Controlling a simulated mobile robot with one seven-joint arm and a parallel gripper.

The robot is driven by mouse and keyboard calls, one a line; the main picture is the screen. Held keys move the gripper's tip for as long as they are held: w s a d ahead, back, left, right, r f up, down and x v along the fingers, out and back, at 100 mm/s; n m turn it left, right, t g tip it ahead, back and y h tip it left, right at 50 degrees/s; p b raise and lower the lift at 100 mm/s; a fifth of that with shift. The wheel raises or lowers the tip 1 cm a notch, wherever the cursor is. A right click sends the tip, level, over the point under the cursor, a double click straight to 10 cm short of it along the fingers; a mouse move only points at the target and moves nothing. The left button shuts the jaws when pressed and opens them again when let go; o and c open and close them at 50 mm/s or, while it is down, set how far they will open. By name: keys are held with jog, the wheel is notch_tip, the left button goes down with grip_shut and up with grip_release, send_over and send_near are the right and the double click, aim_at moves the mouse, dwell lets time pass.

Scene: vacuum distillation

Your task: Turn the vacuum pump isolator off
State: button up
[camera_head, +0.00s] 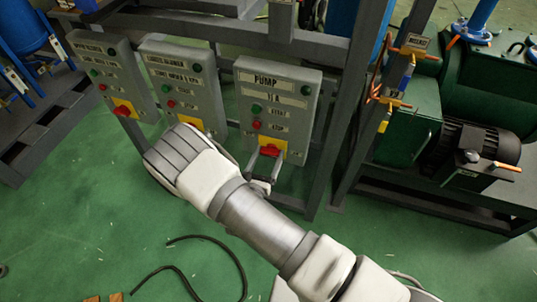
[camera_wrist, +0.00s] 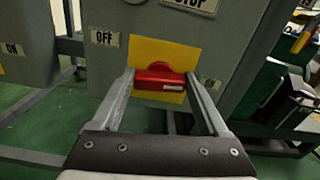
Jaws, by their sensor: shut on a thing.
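The vacuum pump isolator is a red rotary handle (camera_head: 269,151) on a yellow plate, low on the grey box labelled PUMP 11A (camera_head: 277,95). My gripper (camera_wrist: 160,82) is shut on the red handle, one finger at each end. In the head view my gripper (camera_head: 264,167) is partly hidden by my wrist.
Two similar grey boxes (camera_head: 181,82) (camera_head: 112,72) with yellow plates stand to the left. A grey frame post (camera_head: 345,100) stands close on the right, with green machinery and a black motor (camera_head: 480,145) beyond. A black hose (camera_head: 200,240) lies on the green floor.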

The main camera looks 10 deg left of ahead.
jog(key=n+p, duration=0.1)
jog(key=n, duration=0.3)
jog(key=n+p, duration=0.1)
jog(key=n, duration=0.3)
jog(key=shift+a+f+n, duration=0.1)
jog(key=shift+n, duration=0.3)
jog(key=n, duration=0.4)
jog(key=shift+f+p, duration=0.1)
jog(key=shift+p, duration=0.3)
jog(key=shift+f+n, duration=0.1)
jog(key=shift+n, duration=2)
jog(key=o, duration=1.2)
jog(key=shift+o, duration=0.2)
jog(key=s+a+p, duration=0.1)
jog(key=s+p, duration=0.1)
jog(key=s, duration=1.5)
jog(key=shift+s+a, duration=0.25)
jog(key=shift+w, duration=0.1)
